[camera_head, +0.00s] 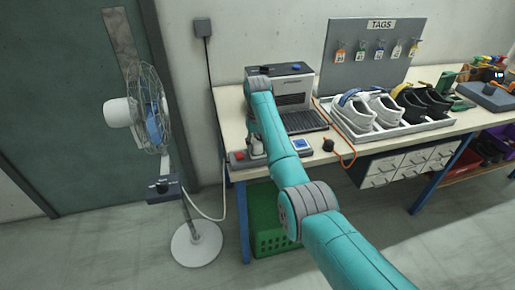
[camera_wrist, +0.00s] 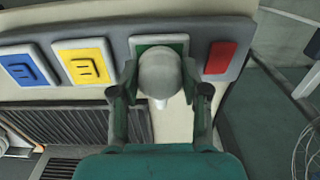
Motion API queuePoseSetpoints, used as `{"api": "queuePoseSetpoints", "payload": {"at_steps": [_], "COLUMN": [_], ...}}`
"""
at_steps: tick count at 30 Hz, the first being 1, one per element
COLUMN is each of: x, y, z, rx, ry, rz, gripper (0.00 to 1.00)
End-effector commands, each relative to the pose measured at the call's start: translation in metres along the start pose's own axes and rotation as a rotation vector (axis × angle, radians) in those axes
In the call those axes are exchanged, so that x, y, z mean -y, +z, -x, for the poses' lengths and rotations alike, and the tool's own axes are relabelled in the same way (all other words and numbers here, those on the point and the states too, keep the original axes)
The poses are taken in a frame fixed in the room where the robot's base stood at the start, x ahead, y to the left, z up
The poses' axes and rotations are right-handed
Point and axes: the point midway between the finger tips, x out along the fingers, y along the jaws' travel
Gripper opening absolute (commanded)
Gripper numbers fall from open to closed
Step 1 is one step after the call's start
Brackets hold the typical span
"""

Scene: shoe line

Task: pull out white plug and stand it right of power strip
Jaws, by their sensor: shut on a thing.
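The power strip (camera_wrist: 112,38) lies along the bench edge, with a blue, a yellow and a green socket and a red switch. In the wrist view, the white plug (camera_wrist: 159,72) is between my gripper's (camera_wrist: 160,92) two fingers, which are shut on it. The plug is over the green socket (camera_wrist: 178,43) and covers much of it. I cannot tell whether it is seated or raised. In the head view, the red switch end of the strip (camera_head: 238,156) and the blue socket (camera_head: 301,145) show. My arm hides the middle of the strip.
A black plug (camera_head: 328,144) with an orange cable stands right of the strip. A boxy machine (camera_head: 293,93) is behind, and a shoe tray (camera_head: 400,128) is to the right. A fan (camera_head: 150,110) stands left of the bench. A little bare bench top lies right of the strip.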

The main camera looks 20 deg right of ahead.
Motion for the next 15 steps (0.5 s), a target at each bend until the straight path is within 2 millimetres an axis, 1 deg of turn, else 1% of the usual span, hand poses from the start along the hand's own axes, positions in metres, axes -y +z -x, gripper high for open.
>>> {"api": "queuePoseSetpoints", "payload": {"at_steps": [15], "x": [0.000], "y": [0.000], "z": [0.018], "rx": [-0.001], "ry": [0.000], "rz": [0.000], "gripper": [0.00]}}
